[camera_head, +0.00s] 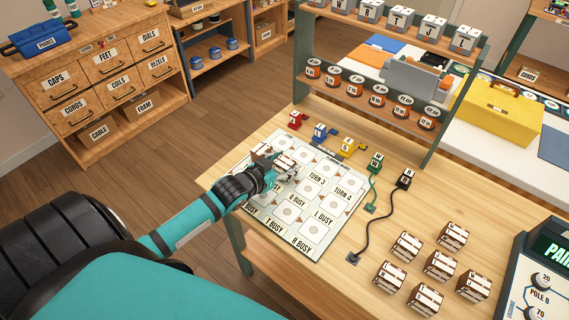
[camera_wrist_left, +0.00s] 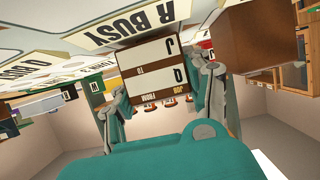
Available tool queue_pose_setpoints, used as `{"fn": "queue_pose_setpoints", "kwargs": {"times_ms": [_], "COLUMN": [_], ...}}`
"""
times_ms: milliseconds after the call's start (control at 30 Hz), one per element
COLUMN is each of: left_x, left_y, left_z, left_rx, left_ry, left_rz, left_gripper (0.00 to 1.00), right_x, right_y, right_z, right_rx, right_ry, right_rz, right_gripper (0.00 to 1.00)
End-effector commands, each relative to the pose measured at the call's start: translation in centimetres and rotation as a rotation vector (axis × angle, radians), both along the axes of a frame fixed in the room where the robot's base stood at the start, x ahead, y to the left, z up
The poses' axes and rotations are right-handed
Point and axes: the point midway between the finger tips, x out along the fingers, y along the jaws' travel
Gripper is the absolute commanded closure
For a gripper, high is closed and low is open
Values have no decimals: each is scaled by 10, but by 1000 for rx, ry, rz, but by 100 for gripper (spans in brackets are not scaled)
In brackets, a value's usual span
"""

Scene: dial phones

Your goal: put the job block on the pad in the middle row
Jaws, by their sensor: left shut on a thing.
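My left gripper (camera_head: 283,172) is over the left part of the printed board (camera_head: 325,210) on the wooden table. In the left wrist view its fingers (camera_wrist_left: 160,85) are shut on a brown and white job block (camera_wrist_left: 150,70) lettered J, TO, Q, FROM and JOB. In the head view brown and white block faces (camera_head: 287,162) show at the fingertips, partly hidden by the gripper. The board has rows of pale pads with labels such as TURN 3, TURN 4, Q BUSY and L BUSY. I cannot tell whether the block touches a pad. My right gripper is out of view.
Several similar blocks (camera_head: 440,266) stand at the table's right, beside a dark panel (camera_head: 541,275) with dials. Red, blue, yellow, green and black lettered plugs (camera_head: 375,163) line the board's far side; two cords trail nearby. A shelf rack (camera_head: 385,105) stands behind.

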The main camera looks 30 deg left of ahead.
Motion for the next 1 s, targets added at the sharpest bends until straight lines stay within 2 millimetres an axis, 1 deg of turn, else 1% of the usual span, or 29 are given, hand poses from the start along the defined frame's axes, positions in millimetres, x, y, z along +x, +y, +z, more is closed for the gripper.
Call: {"fn": "queue_pose_setpoints", "kwargs": {"times_ms": [167,367,400,567,800,900,1000], "left_x": [0,0,0,0,0,-1,-12], "left_y": [0,0,0,0,0,0,0], "left_z": [-3,-5,-6,-6,-5,-2,0], "left_rx": [1,0,0,0,0,1,1], "left_ry": [-3,-2,-1,-1,-1,-1,1], "left_rz": [-2,-1,-1,-1,-1,0,-1], "left_gripper": [88,88,49,28,27,27,27], "right_x": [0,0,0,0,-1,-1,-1], "right_y": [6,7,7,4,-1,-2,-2], "right_z": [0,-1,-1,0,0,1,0], "right_rx": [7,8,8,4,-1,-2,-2], "right_ry": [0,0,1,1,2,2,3], "right_rz": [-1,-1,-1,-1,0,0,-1], "right_gripper": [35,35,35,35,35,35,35]}}
